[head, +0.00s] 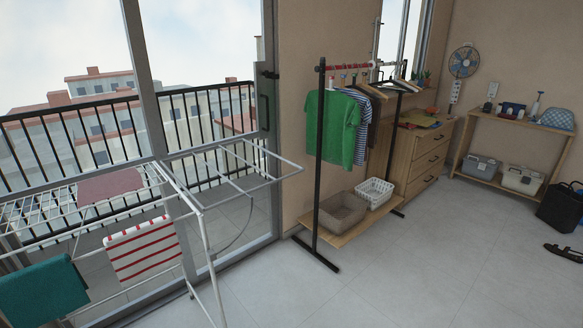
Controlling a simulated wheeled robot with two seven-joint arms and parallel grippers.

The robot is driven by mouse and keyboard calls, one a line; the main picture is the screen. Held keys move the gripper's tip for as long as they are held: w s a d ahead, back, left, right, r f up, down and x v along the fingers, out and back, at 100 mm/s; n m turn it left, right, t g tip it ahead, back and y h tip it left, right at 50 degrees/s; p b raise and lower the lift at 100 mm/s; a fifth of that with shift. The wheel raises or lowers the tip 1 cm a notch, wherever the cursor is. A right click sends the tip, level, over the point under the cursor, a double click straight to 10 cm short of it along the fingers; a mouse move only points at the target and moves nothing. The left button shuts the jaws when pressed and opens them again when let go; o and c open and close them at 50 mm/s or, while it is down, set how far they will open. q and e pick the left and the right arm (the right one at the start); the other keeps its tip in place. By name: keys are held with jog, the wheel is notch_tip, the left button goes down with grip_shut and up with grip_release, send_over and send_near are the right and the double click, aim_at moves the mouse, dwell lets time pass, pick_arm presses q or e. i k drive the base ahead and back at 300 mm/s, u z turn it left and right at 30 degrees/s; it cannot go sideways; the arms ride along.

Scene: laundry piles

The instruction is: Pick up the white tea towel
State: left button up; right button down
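A white cloth with red stripes (143,250) hangs over a bar at the front of the white drying rack (203,235). It is the only mostly white cloth on the rack that I can make out. Its front side hangs down flat and the back side is hidden. Neither of my grippers shows in the head view.
A teal cloth (43,294) hangs at the rack's lower left, and a mauve cloth (110,186) lies on top. A clothes rail with a green shirt (340,127) and two baskets stands to the right.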

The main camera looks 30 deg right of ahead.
aim_at(136, 253)
jog(key=z, duration=1.35)
jog(key=i, duration=0.65)
jog(key=z, duration=0.55)
jog(key=i, duration=0.85)
jog(key=u, duration=0.85)
jog(key=i, duration=0.85)
jog(key=u, duration=3.1)
